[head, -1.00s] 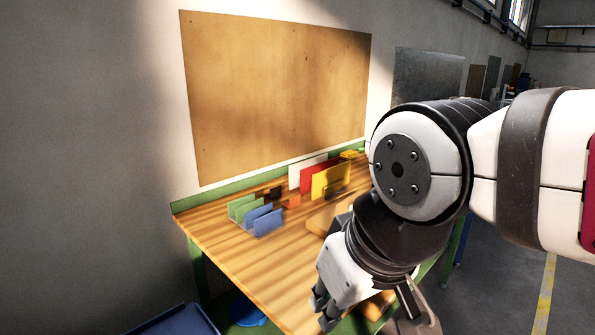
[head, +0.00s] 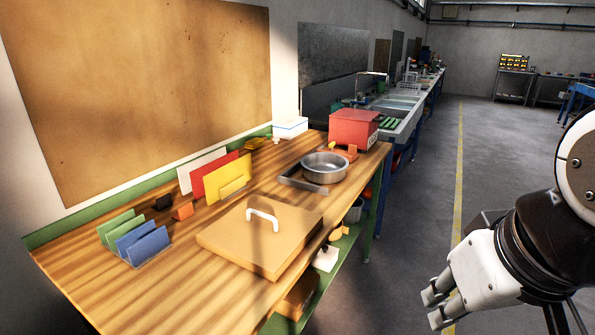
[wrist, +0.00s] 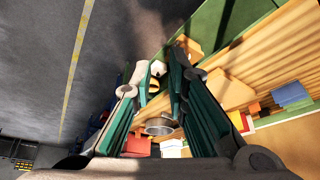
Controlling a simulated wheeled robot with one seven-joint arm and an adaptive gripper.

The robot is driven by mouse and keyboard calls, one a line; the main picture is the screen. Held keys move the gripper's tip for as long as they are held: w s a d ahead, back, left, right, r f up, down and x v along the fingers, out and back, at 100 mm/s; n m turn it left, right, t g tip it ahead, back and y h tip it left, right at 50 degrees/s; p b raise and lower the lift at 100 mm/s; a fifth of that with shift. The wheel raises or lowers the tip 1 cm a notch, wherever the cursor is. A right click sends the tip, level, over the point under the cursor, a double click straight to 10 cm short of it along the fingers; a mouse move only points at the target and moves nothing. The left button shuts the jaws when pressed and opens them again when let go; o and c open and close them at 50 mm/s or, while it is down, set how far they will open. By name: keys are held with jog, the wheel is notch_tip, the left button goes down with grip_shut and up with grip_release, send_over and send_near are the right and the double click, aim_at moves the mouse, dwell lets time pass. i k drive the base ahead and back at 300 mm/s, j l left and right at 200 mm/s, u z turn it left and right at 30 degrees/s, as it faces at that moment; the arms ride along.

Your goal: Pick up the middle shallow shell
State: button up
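A round silver metal pan (head: 325,166) with low walls stands upright on the wooden workbench, towards its right end. It also shows in the wrist view (wrist: 160,128), beyond my fingers. It is the only clear shallow metal shell on the bench top; I cannot tell a middle one of a row. A grey pot-like thing (head: 353,211) is partly hidden on the shelf below. My gripper (head: 437,307) is over the aisle floor, right of the bench and apart from the pan. In the wrist view its fingers (wrist: 158,76) are spread with nothing between them.
The workbench (head: 90,290) also holds a brown lidded board with a white handle (head: 250,240), a dark flat tray (head: 298,182), a red box (head: 353,128) and coloured upright plates (head: 222,178). The aisle floor (head: 420,190) is free beside it.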

aim_at(322, 167)
jog(key=i+l+u, duration=0.1)
jog(key=i+l, duration=0.2)
jog(key=i+l+u, duration=0.1)
jog(key=i+l, duration=0.25)
jog(key=i+l+u, duration=0.1)
jog(key=i+l, duration=0.25)
jog(key=i+l+u, duration=0.1)
jog(key=i+l, duration=0.25)
jog(key=i+l+u, duration=0.15)
jog(key=l, duration=0.3)
jog(key=i+l+u, duration=0.1)
jog(key=i+l, duration=0.3)
jog(key=i+l+u, duration=0.1)
jog(key=i+l, duration=0.15)
jog(key=l, duration=0.3)
